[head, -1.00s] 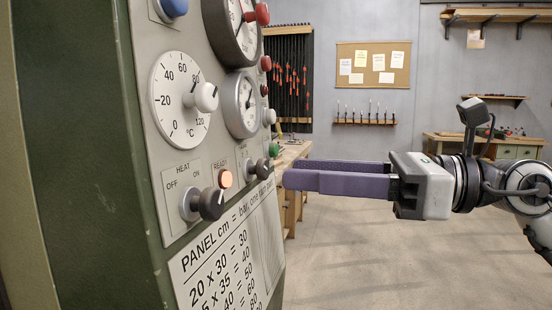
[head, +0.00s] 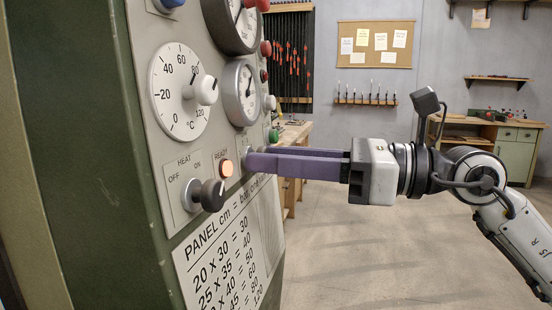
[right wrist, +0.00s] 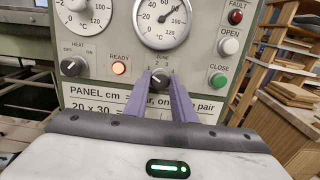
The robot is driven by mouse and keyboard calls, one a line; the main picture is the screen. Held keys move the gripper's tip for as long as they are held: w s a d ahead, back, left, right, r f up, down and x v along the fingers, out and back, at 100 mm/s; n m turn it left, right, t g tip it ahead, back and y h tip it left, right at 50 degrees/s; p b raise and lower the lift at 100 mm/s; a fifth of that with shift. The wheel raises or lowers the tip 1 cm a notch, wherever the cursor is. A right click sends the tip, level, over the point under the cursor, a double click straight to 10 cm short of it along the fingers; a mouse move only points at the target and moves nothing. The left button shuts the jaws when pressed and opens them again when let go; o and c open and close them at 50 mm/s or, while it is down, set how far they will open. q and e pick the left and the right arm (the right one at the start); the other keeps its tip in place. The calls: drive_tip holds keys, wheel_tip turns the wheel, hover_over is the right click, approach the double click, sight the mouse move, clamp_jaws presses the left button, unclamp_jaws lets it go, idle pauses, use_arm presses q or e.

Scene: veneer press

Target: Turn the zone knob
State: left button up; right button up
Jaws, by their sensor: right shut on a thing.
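The zone knob (right wrist: 160,77) is a small dark knob on the press's control panel, under a short label with numerals. In the right wrist view my right gripper (right wrist: 160,80) has a purple finger on each side of it and is shut on it. The knob's pointer direction is too small to read surely. In the head view the right gripper (head: 250,162) reaches in from the right with its fingertips at the panel, and the fingers hide the knob. My left gripper is not in view.
The heat knob (head: 205,194) and lit orange ready lamp (head: 225,168) sit left of the fingers. A green close button (right wrist: 218,79) and white open button (right wrist: 228,46) are to the right. Dials (head: 180,92) are above. The floor to the right is clear.

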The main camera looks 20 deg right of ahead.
use_arm(q)
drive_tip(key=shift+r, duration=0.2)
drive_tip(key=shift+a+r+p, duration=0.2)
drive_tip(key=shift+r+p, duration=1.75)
drive_tip(key=shift+p, duration=0.95)
use_arm(e)
drive_tip(key=shift+s+m+t+h, duration=0.1)
drive_tip(key=shift+m+t+h, duration=0.3)
drive_tip(key=shift+m, duration=3.8)
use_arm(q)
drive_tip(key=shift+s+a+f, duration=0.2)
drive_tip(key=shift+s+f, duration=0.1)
use_arm(e)
drive_tip(key=o, duration=1)
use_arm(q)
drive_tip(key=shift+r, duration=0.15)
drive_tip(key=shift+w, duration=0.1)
